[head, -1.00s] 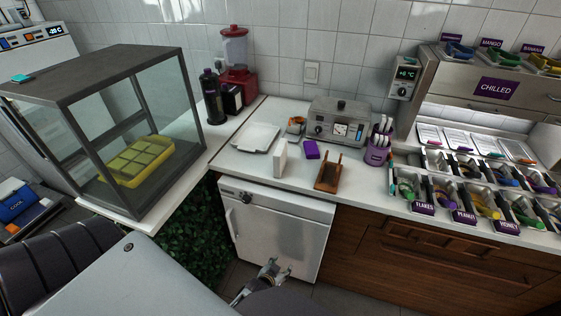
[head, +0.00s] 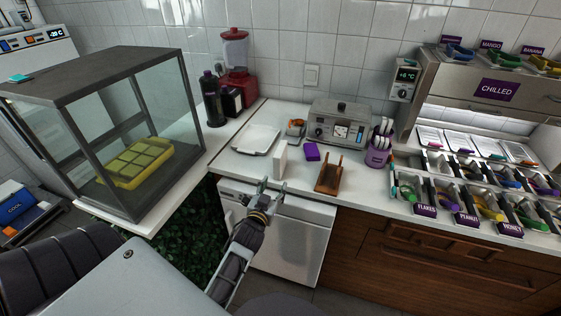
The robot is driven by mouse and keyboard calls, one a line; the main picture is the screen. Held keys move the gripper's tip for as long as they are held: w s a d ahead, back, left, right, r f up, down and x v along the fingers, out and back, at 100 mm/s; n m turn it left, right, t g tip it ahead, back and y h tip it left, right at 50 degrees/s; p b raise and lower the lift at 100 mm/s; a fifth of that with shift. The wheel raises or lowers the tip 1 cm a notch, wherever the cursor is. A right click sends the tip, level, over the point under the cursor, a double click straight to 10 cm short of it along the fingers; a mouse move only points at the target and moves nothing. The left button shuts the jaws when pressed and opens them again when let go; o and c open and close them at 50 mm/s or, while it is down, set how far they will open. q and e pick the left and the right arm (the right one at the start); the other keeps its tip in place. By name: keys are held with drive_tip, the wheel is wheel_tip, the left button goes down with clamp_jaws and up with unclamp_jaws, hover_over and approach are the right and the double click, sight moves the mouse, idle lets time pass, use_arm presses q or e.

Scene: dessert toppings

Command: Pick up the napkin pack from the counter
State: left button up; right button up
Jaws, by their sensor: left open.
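A white upright block, which looks like the napkin pack (head: 280,160), stands near the front edge of the white counter (head: 228,163). My left gripper (head: 272,185) is open and empty, at the counter's front edge. In the picture it is just below the white pack, with a small gap between them. My right gripper is not in view.
A purple box (head: 312,151) and a brown wooden holder (head: 328,174) stand to the right of the pack. A white tray (head: 257,139) lies to its left. Behind is a grey appliance (head: 339,124). A glass case (head: 120,130) stands at left.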

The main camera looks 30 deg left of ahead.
use_arm(q)
drive_tip(key=n+t, duration=0.1)
drive_tip(key=n, duration=0.1)
approach(276, 158)
drive_tip(key=w, duration=0.2)
drive_tip(key=shift+a+f+y, duration=0.1)
drive_tip(key=shift+a+y, duration=0.05)
drive_tip(key=shift+y, duration=0.15)
drive_tip(key=shift+x, duration=2.15)
drive_tip(key=shift+p+x, duration=0.3)
drive_tip(key=shift+x, duration=1.35)
drive_tip(key=shift+w+a, duration=0.1)
drive_tip(key=shift+w, duration=0.4)
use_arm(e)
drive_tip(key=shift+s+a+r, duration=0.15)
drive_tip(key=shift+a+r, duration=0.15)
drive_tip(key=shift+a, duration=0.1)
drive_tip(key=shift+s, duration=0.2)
